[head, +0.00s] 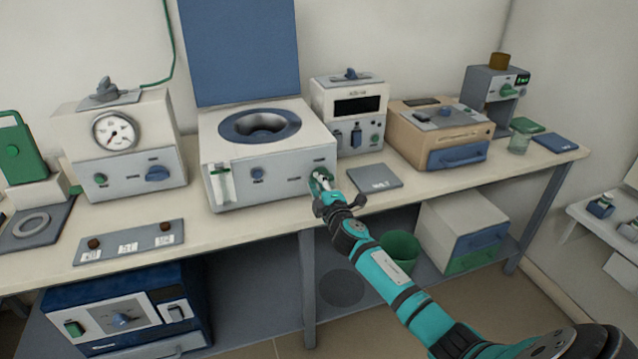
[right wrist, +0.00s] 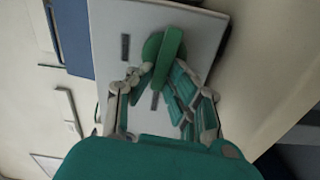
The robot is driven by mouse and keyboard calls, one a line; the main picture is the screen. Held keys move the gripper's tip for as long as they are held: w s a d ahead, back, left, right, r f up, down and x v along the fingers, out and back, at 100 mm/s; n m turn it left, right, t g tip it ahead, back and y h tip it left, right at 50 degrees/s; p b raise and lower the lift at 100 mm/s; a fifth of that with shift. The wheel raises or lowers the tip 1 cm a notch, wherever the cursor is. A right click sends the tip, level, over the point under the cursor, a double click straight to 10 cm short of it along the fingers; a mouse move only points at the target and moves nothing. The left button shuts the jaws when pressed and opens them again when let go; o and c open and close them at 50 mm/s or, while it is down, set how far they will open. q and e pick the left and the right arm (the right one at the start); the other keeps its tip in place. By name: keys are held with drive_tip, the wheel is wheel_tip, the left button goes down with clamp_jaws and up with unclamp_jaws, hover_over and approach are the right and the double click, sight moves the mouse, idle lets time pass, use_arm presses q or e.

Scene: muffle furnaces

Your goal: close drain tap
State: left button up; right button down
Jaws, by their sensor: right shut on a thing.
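The drain tap (head: 320,177) is a green handle low on the right of the front of a white machine (head: 222,148) with a raised blue lid. In the right wrist view the green tap (right wrist: 168,57) has a round base and a flat bar handle. My right gripper (head: 322,200) reaches it from the front. In the right wrist view the gripper's fingers (right wrist: 158,85) stand on both sides of the bar and are shut on it. The gripper hides part of the tap in the head view. My left gripper is in neither view.
A dark flat pad (head: 374,178) lies on the bench right of the machine. A white device with a black display (head: 357,106) stands behind it. A green bin (head: 400,252) sits below the bench beside my arm.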

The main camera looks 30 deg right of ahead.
drive_tip(key=shift+f+n, duration=0.15)
drive_tip(key=shift+n, duration=0.55)
drive_tip(key=c, duration=1.3)
unclamp_jaws()
drive_tip(key=shift+s, duration=0.1)
drive_tip(key=v, duration=1.2)
